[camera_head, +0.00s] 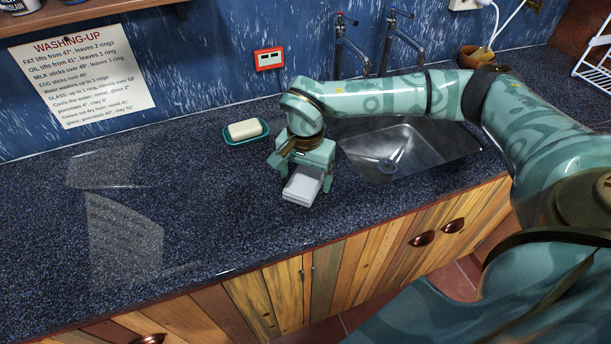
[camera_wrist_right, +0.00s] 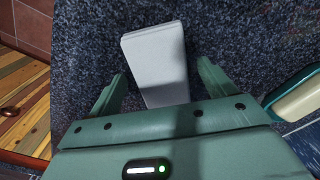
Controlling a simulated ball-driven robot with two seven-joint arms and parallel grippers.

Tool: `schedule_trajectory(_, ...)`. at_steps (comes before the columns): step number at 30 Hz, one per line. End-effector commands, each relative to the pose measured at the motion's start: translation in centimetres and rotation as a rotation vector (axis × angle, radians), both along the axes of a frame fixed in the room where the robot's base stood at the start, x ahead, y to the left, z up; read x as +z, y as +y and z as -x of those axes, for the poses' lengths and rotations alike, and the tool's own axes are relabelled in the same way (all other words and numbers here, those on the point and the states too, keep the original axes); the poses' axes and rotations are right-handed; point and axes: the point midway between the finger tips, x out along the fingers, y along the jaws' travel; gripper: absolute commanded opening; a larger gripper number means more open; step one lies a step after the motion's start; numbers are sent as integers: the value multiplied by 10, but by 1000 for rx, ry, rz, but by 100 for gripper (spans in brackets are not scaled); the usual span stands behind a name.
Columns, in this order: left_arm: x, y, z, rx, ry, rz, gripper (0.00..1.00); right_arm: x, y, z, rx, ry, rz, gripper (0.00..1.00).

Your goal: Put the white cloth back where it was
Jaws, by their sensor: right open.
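The white cloth (camera_head: 303,187) is a folded, flat rectangular pad on the dark speckled worktop, near its front edge and left of the sink. My right gripper (camera_head: 307,176) is right at it, pointing down, and hides its far end. In the right wrist view, the cloth (camera_wrist_right: 155,55) lies between the two spread fingers of the right gripper (camera_wrist_right: 160,76). Dark worktop shows on both sides between cloth and fingers, so the gripper is open and not clamped on it. My left gripper is in neither view.
A teal dish with a cream sponge or soap (camera_head: 245,129) stands behind and left of the gripper. The steel sink (camera_head: 410,150) with taps (camera_head: 387,50) is to the right. A washing-up notice (camera_head: 82,72) hangs on the wall. The worktop's left part (camera_head: 50,240) is clear.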

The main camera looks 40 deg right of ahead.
Motion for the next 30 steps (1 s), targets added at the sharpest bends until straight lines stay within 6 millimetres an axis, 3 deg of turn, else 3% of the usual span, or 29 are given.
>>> schedule_trajectory(6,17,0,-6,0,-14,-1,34,55,-1,-1,0,-8,0,83)
schedule_trajectory(13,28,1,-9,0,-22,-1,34,100,0,0,-1,-4,0,83)
schedule_trajectory(18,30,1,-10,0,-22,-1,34,113,0,0,-1,-3,1,83)
schedule_trajectory(30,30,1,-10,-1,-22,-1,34,113,0,0,-1,-1,0,83)
